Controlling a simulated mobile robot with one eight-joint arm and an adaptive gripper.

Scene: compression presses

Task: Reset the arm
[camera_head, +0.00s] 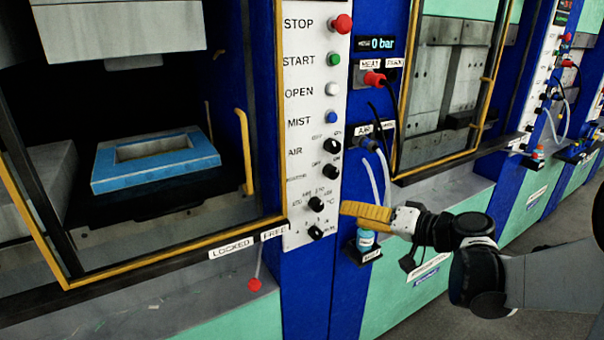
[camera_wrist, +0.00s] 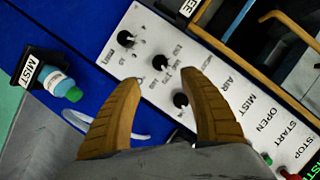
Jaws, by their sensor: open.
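My gripper (camera_head: 366,212) is yellow-orange and stretches left from my arm in the head view, in front of the press's blue column near the lower end of the white control panel (camera_head: 312,110). In the wrist view its two fingers (camera_wrist: 165,105) are spread apart with nothing between them. Panel knobs (camera_wrist: 181,100) show beyond the fingertips. Whether the fingers touch the panel cannot be told.
A blue mist bottle (camera_head: 365,240) sits in a holder just below my gripper. The open press at left holds a blue mould (camera_head: 155,160). A red-tipped lever (camera_head: 254,284) hangs below the locked/free label. Cables and hoses (camera_head: 388,150) hang above my gripper.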

